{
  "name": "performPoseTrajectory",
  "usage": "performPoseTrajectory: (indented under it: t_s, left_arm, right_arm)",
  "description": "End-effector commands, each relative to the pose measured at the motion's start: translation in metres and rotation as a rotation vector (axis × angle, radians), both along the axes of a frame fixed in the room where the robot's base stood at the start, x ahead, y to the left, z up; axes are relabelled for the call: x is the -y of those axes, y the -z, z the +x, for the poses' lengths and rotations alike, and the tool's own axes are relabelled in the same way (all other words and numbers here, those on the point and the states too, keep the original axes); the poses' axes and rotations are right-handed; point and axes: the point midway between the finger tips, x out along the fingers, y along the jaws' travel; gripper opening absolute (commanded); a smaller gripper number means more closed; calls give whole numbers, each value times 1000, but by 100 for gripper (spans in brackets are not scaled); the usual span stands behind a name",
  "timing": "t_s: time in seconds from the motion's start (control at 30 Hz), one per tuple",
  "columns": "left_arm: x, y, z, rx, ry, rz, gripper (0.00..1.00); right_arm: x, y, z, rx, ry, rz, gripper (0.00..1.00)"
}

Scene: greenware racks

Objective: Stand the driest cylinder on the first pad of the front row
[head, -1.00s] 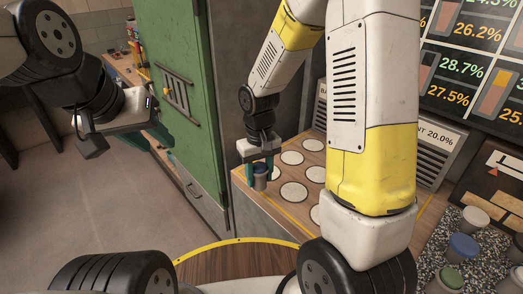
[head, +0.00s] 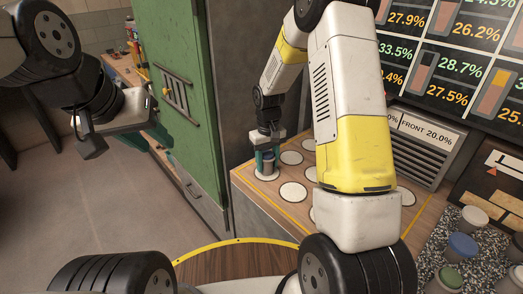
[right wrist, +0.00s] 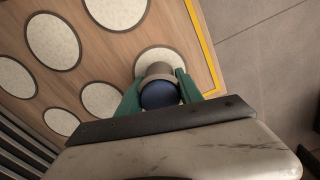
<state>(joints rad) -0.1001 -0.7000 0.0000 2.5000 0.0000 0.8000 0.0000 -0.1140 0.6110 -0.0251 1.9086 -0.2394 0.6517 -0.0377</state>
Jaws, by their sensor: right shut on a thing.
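My right gripper (head: 266,160) is shut on a small grey cylinder with a dark blue top (head: 268,168), at the left end of the wooden pad board. The cylinder (right wrist: 160,90) also shows in the right wrist view between the two green fingers. It is upright over a pale round corner pad (right wrist: 157,55), beside the yellow edge line. I cannot tell whether its base touches the pad. My left gripper (head: 158,138) is at the left in front of the green cabinet, away from the board; its jaw gap is unclear.
Several other round pads (head: 293,192) on the board look empty, though my right arm hides some. Cylinders with coloured tops, one blue (head: 463,246) and one green (head: 450,277), stand on a speckled surface at the right. Percentage screens (head: 440,60) hang behind.

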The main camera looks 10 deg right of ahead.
Motion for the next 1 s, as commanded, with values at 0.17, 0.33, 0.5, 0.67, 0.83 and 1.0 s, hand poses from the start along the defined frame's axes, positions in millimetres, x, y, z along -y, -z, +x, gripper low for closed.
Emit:
performPoseTrajectory:
  t_s: [0.17,0.33,0.5,0.67,0.83,1.0]
  left_arm:
    - [0,0,0,0,0,0,36]
    - [0,0,0,0,0,0,36]
    - [0,0,0,0,0,0,36]
    - [0,0,0,0,0,0,36]
    - [0,0,0,0,0,0,36]
    - [0,0,0,0,0,0,36]
  right_arm:
    - [0,-1,0,1,0,0,0]
    - [0,2,0,0,0,0,51]
    - [0,2,0,0,0,0,65]
    - [0,2,0,0,0,0,65]
    - [0,-6,1,3,0,0,65]
    - [0,-36,1,7,0,1,65]
